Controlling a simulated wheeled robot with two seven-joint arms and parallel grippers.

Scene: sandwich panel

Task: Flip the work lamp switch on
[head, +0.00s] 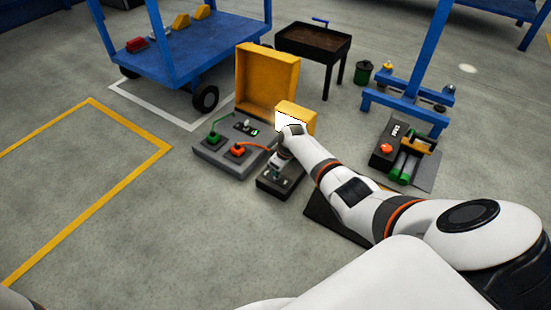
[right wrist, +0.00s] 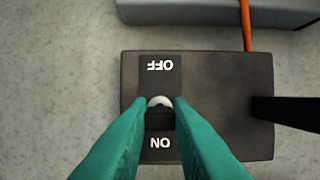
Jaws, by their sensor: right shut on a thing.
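The switch box (right wrist: 225,75) is dark grey, with an upside-down OFF label (right wrist: 160,66) at the top and an ON label (right wrist: 160,143) at the bottom in the right wrist view. A switch lever with a pale tip (right wrist: 160,101) stands between the labels. The green fingers of my right gripper (right wrist: 160,112) are shut on it from both sides. The lever's exact tilt is hard to tell from above. In the head view my right gripper (head: 279,170) is down over the switch box (head: 275,187). A yellow lamp head (head: 298,114) with a bright white face is behind it.
A grey panel (head: 215,158) with green and orange plugs lies just left of the switch box. A black post (right wrist: 285,111) rises at the box's right. An open yellow case (head: 268,78) and a blue cart (head: 215,35) stand behind. Floor at left is clear.

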